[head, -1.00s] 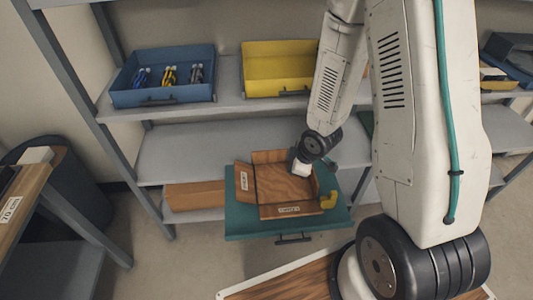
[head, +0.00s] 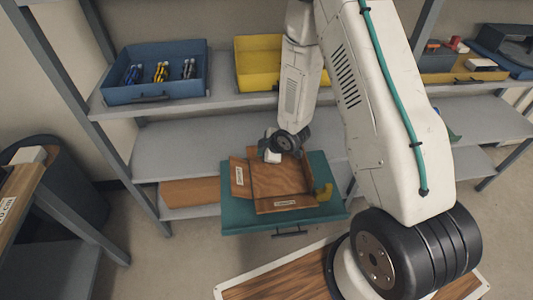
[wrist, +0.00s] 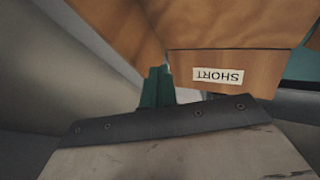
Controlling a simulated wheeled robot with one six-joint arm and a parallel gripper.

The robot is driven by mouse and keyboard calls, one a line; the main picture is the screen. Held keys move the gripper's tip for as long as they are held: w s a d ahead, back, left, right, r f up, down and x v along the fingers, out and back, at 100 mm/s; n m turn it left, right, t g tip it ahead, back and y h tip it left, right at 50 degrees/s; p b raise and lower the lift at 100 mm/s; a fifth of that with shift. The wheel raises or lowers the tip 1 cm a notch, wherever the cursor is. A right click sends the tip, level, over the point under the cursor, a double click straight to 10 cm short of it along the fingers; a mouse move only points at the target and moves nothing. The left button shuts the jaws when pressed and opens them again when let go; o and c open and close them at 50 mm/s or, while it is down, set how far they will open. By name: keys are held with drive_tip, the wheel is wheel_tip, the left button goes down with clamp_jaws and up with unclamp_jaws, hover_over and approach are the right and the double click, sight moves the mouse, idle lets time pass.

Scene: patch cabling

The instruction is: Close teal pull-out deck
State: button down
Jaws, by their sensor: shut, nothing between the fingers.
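The teal pull-out deck (head: 240,220) sticks out from the lower part of the shelf rack in the head view. Its dark handle (head: 290,233) is on the front edge. An open wooden box (head: 285,180) with white labels sits on the deck. My gripper (head: 272,158) is at the back of the box, over or beside its rear wall; I cannot tell if it touches. In the wrist view its narrow fingers (wrist: 157,87) are together and empty, close to the wood. A "SHORT" label (wrist: 218,75) on a wooden face shows upside down there.
A blue tray (head: 155,92) with several cables and a yellow tray (head: 258,62) stand on the shelf above. A wooden board (head: 188,194) is left of the deck. Floor in front is clear at left.

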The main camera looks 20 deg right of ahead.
drive_tip(key=shift+w+d, duration=0.25)
drive_tip(key=shift+w, duration=0.75)
drive_tip(key=shift+w+d, duration=0.2)
drive_tip(key=shift+w, duration=0.6)
drive_tip(key=shift+w+d, duration=0.25)
drive_tip(key=shift+w, duration=0.5)
drive_tip(key=shift+w+d, duration=0.2)
drive_tip(key=shift+w, duration=0.6)
